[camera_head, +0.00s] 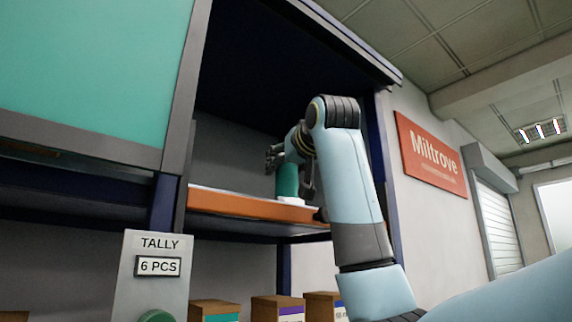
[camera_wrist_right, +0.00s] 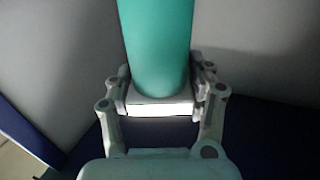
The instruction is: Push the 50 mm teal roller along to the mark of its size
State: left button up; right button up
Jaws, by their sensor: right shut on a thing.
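The teal roller (camera_head: 288,181) stands upright on the orange-edged shelf (camera_head: 240,206) inside the dark cabinet. It fills the upper middle of the right wrist view (camera_wrist_right: 157,45). My right gripper (camera_head: 290,168) is shut on it, with a finger to each side. In the right wrist view the fingers (camera_wrist_right: 161,95) flank a white piece at the roller's near end; I cannot tell what this piece is. My left gripper is out of view. I cannot make out any size marks on the shelf.
The cabinet's right post (camera_head: 384,150) stands close behind my right arm, and its top edge (camera_head: 350,40) overhangs. A teal panel (camera_head: 90,70) is at the upper left. A tally sign (camera_head: 158,266) reads 6 PCS. Several cardboard boxes (camera_head: 277,308) stand below the shelf.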

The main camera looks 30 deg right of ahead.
jog(key=shift+s+d, duration=0.2)
jog(key=shift+s, duration=0.2)
jog(key=shift+w, duration=0.2)
jog(key=o, duration=1)
jog(key=shift+w, duration=0.15)
jog(key=o, duration=0.5)
jog(key=shift+a, duration=0.1)
jog(key=shift+o, duration=0.2)
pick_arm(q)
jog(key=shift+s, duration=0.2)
pick_arm(e)
jog(key=v, duration=1.2)
jog(key=shift+f, duration=0.1)
